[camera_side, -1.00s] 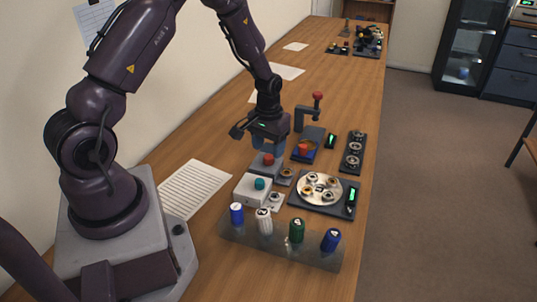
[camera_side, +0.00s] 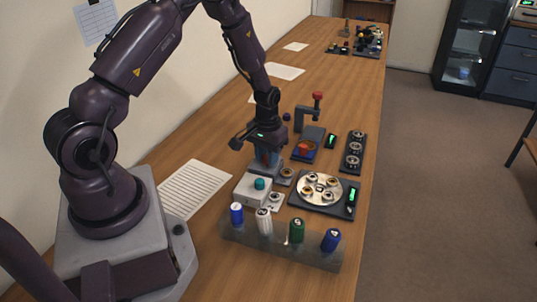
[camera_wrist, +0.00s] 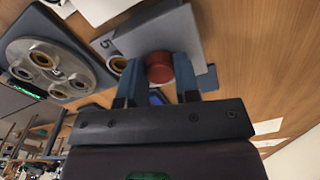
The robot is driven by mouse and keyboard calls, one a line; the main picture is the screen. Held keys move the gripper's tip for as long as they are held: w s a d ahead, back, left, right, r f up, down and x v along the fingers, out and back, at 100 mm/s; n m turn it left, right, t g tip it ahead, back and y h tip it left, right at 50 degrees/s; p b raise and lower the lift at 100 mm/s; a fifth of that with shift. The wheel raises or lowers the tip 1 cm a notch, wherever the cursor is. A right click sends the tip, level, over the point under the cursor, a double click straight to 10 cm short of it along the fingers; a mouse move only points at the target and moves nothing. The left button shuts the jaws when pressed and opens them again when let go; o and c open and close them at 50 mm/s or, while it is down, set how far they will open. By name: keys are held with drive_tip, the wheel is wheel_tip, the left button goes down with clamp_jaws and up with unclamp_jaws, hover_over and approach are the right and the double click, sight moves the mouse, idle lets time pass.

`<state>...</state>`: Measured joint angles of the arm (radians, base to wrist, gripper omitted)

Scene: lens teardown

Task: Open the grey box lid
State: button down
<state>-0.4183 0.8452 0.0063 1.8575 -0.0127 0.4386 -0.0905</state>
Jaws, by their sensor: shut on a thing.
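The grey box (camera_wrist: 190,38) has a round red knob (camera_wrist: 159,68) on its lid. In the wrist view, my gripper (camera_wrist: 157,72) has one blue-grey finger on each side of the knob and is shut on it. In the side view, my gripper (camera_side: 266,160) is down over the grey box and points downward. It hides most of the box and knob there. The lid appears to sit on the box; the seam between them is not clear.
A white box (camera_side: 252,190) with a teal knob stands just in front. A round plate with several rings (camera_side: 319,189) lies to the right. A row of bottles (camera_side: 297,230) stands nearest the camera. A small press (camera_side: 311,118) with a red knob stands behind.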

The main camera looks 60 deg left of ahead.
drive_tip(key=s+a, duration=0.4)
drive_tip(key=c, duration=0.8)
unclamp_jaws()
wheel_tip(320, 180, up, 13)
